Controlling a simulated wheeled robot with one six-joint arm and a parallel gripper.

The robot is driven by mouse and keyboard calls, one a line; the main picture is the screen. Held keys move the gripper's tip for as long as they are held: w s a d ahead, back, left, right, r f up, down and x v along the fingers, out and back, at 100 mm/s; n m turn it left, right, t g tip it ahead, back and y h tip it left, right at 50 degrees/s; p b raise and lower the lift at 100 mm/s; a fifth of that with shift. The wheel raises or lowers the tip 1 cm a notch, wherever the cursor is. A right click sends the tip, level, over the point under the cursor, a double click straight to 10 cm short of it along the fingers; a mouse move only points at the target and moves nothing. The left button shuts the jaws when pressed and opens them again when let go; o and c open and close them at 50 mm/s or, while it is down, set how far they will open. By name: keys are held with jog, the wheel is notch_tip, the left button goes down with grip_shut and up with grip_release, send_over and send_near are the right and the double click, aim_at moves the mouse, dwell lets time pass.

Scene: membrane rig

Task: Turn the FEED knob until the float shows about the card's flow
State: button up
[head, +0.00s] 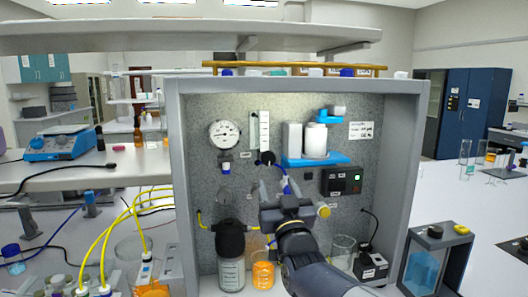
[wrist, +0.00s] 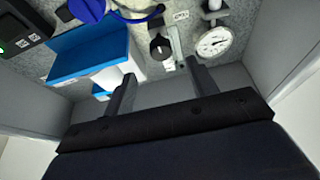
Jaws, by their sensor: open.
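The black knob (head: 268,158) sits on the grey speckled panel at the foot of the clear flow tube (head: 259,131); its label is too small to read. The knob (wrist: 160,47) also shows in the wrist view, beyond my fingertips and roughly between them, not touched. The flow tube (wrist: 176,46) stands beside it there; I cannot make out the float's height. The card (head: 361,130) is white, at the panel's upper right, its text unreadable. My gripper (head: 280,195) is open and empty, in front of the panel below the knob; its fingers (wrist: 162,82) are spread apart.
A round gauge (head: 224,134) is left of the flow tube. A blue bracket (head: 316,160) with white cylinders stands out at right, above a black switch box (head: 342,181). A dark-topped bottle (head: 231,262) and orange beaker (head: 263,272) stand below. Cabinet walls enclose both sides.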

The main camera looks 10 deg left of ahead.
aim_at(269, 162)
jog(key=p+x, duration=0.4)
jog(key=x, duration=0.6)
jog(key=shift+w+a+r+p, duration=0.15)
jog(key=shift+w+r+p, duration=0.15)
jog(key=c, duration=0.9)
jog(key=shift+c, duration=0.2)
